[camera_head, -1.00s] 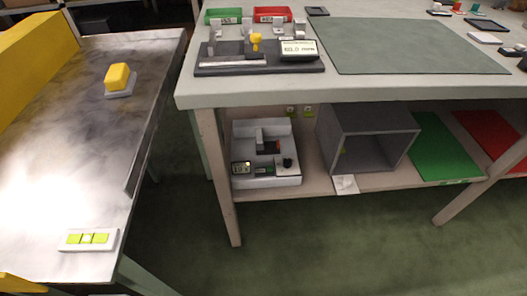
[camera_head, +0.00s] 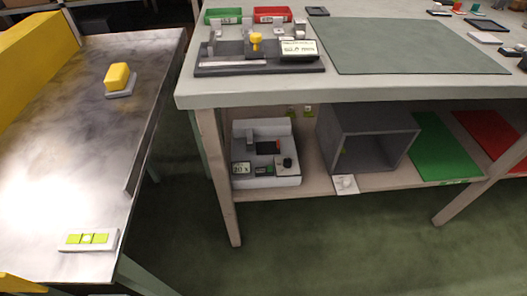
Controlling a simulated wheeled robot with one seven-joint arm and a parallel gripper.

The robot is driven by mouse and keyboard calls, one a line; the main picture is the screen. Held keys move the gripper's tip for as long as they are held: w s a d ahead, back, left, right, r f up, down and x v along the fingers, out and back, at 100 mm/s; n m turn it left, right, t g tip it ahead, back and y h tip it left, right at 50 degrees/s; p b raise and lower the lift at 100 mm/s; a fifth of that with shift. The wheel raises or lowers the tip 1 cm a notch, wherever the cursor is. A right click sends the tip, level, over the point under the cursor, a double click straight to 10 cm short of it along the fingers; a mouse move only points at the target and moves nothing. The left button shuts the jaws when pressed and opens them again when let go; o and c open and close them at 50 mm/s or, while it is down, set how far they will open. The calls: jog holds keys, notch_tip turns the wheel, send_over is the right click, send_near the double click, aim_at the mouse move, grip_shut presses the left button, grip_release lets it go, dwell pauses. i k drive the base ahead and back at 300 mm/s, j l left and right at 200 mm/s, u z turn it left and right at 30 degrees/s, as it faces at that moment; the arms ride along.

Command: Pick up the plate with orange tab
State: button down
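No plate with an orange tab can be made out for certain. Small plates lie at the far right end of the bench, and a small red-orange piece (camera_head: 475,8) shows among them, too small to tell what it is. A white plate (camera_head: 485,38) lies nearer, with no orange tab visible on it. My gripper is not in this view.
A metal-topped table (camera_head: 95,150) at left carries a yellow block (camera_head: 118,76) and a green-marked level (camera_head: 88,240). The bench (camera_head: 350,90) holds a fixture (camera_head: 230,69) and a grey-green mat (camera_head: 410,47). Its lower shelf holds a machine (camera_head: 265,180) and a grey open box (camera_head: 365,120).

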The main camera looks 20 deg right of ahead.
aim_at(272, 147)
jog(key=i+j, duration=0.4)
jog(key=j, duration=0.25)
jog(key=i+j, duration=0.2)
jog(key=j+z, duration=0.05)
jog(key=j, duration=0.05)
